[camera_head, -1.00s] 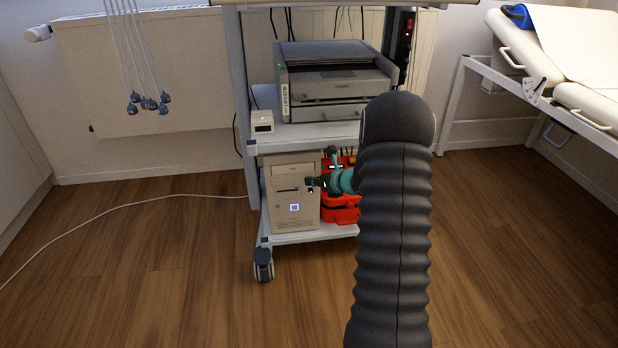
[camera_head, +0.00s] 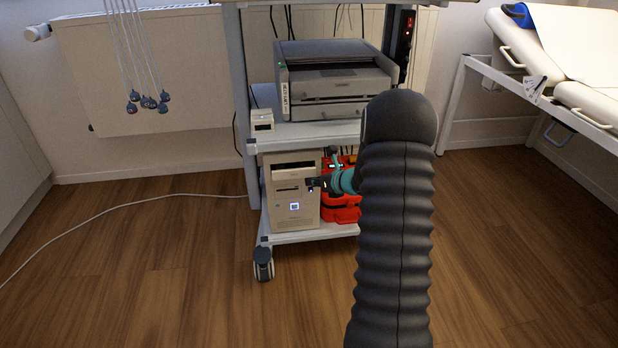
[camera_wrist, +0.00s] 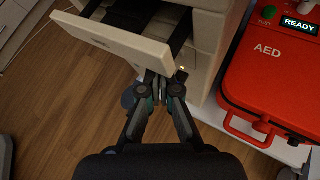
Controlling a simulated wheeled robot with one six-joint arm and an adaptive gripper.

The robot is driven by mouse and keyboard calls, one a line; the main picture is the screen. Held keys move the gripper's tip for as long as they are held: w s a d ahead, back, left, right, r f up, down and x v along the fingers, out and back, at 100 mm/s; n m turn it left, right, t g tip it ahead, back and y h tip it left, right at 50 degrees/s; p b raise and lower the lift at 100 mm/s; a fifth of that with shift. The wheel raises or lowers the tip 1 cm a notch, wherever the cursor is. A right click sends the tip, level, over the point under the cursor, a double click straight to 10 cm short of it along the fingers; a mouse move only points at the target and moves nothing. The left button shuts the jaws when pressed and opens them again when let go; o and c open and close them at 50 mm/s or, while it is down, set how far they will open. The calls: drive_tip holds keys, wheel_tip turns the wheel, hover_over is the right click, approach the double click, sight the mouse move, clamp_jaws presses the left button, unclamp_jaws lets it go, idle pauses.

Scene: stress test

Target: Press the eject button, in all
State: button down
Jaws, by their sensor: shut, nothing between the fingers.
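A beige computer tower (camera_head: 282,212) stands on the lower shelf of a trolley, with a lit square on its front. Its upper bay is a dark opening in the head view. In the wrist view a cream drawer-like tray (camera_wrist: 112,40) sticks out of the tower, its front panel close over my fingertips. My gripper (camera_head: 312,187) is shut and empty at the right side of the tower's front. It also shows in the wrist view (camera_wrist: 160,88), partly under the tray's front. I cannot make out the eject button; a small light spot shows just right of the fingertips.
A red AED case (camera_wrist: 275,75) stands close to the right of the tower. A printer (camera_head: 335,80) and a small white box (camera_head: 262,120) sit on the shelf above. A white cable (camera_head: 130,208) lies on the floor at the left. Open floor lies in front.

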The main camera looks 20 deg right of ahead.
drive_tip(key=shift+s, duration=0.2)
drive_tip(key=s, duration=0.1)
drive_tip(key=s+a+b, duration=0.1)
drive_tip(key=s, duration=0.1)
drive_tip(key=s+b, duration=0.1)
drive_tip(key=s, duration=0.1)
drive_tip(key=shift+a, duration=0.25)
idle(0.3)
drive_tip(key=shift+w, duration=0.1)
idle(0.6)
